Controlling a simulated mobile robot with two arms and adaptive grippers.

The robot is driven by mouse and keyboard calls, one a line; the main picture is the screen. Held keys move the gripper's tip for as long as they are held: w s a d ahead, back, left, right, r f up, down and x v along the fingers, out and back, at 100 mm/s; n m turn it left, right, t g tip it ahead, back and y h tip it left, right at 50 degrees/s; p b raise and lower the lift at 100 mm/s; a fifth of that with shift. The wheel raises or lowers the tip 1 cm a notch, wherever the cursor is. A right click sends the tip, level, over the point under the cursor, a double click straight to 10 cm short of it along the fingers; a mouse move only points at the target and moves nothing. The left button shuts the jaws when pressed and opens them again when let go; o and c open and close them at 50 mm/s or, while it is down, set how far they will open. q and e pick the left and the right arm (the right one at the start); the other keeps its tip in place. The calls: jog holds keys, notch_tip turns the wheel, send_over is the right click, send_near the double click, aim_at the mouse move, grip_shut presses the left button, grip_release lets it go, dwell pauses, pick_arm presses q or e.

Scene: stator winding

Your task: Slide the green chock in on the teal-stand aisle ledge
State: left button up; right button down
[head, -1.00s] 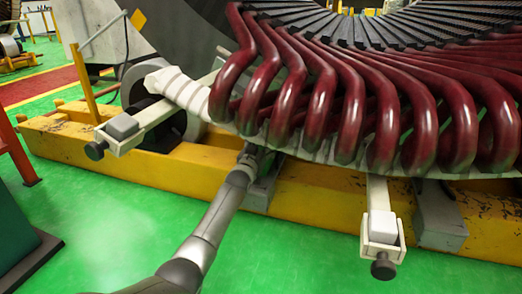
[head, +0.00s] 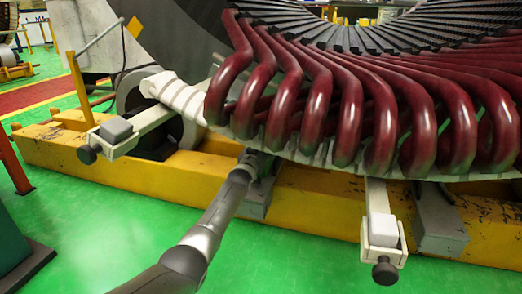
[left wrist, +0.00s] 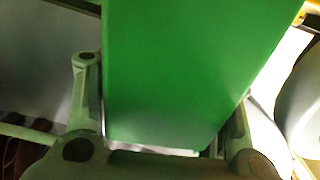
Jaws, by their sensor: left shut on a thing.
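The green chock (left wrist: 190,75) fills the middle of the left wrist view, close to the camera. My left gripper (left wrist: 165,140) is shut on it, with a finger on each side. In the head view my left arm reaches up from the bottom to the yellow beam, and the left gripper (head: 255,160) is at the beam's upper edge, below the dark red coils. The chock cannot be made out in the head view. The ledge cannot be told apart for sure. My right gripper is in neither view.
Dark red winding coils (head: 318,110) overhang the left gripper. A yellow beam (head: 310,205) runs across below. Two pale brackets, one at left (head: 150,117) and one at right (head: 380,215), jut outward. A teal block (head: 15,240) stands at lower left. Green floor is clear in front.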

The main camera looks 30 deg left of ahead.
pick_arm(q)
jog(key=shift+w, duration=0.4)
jog(key=o, duration=1.2)
jog(key=shift+o, duration=0.2)
jog(key=shift+f, duration=0.2)
jog(key=shift+r+v, duration=0.1)
jog(key=shift+v, duration=2.9)
jog(key=shift+r+v, duration=0.15)
jog(key=shift+v, duration=2.8)
